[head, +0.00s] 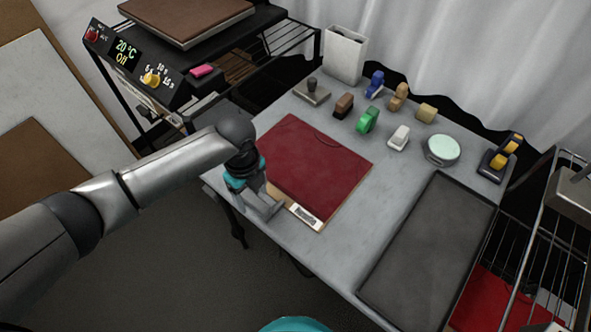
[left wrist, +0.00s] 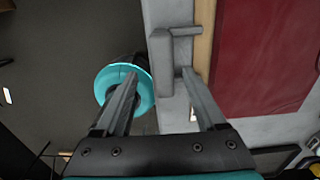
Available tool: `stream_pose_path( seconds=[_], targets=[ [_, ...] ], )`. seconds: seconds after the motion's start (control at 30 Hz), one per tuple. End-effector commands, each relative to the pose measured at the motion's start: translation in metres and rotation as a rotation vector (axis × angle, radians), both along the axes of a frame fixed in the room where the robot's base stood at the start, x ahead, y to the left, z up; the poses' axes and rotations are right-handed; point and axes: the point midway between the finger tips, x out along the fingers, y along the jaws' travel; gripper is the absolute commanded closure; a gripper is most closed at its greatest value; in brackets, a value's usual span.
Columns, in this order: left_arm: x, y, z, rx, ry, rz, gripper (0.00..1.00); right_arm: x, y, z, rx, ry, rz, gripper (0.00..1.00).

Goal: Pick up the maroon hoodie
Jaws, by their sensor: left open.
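The maroon hoodie (head: 312,165) lies folded flat on a tan board (head: 285,205) on the grey table. The board's front edge sticks out past the cloth and carries a white label. In the left wrist view the hoodie (left wrist: 270,50) fills the upper right, with a strip of the board (left wrist: 204,40) beside it. My left gripper (head: 270,203) is open and empty at the board's front left corner, by the table edge. In the left wrist view its two fingers (left wrist: 160,88) are apart, left of the hoodie. My right gripper is out of view.
Small coloured dispensers and blocks, such as a green one (head: 367,120), stand along the table's back. A black heating unit (head: 150,75) stands at back left, a wire rack (head: 545,250) at far right. Bare table lies between hoodie and mat.

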Motion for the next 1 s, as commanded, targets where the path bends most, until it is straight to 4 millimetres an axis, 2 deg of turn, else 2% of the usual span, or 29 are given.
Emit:
stream_pose_path(
  seconds=[0.03, 0.23, 0.57, 1.0],
  targets=[
    [0.001, 0.0, -0.01, 0.0, 0.002, 0.001, 0.28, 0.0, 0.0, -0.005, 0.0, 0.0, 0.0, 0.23],
    [0.004, 0.0, -0.037, 0.001, 0.002, 0.0, 0.28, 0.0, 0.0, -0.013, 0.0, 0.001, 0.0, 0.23],
    [0.005, 0.0, -0.042, 0.001, -0.001, -0.001, 0.28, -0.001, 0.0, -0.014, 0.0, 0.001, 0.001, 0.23],
    [0.005, 0.0, -0.042, 0.001, -0.001, -0.001, 0.77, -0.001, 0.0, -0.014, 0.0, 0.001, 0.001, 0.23]
  ],
)
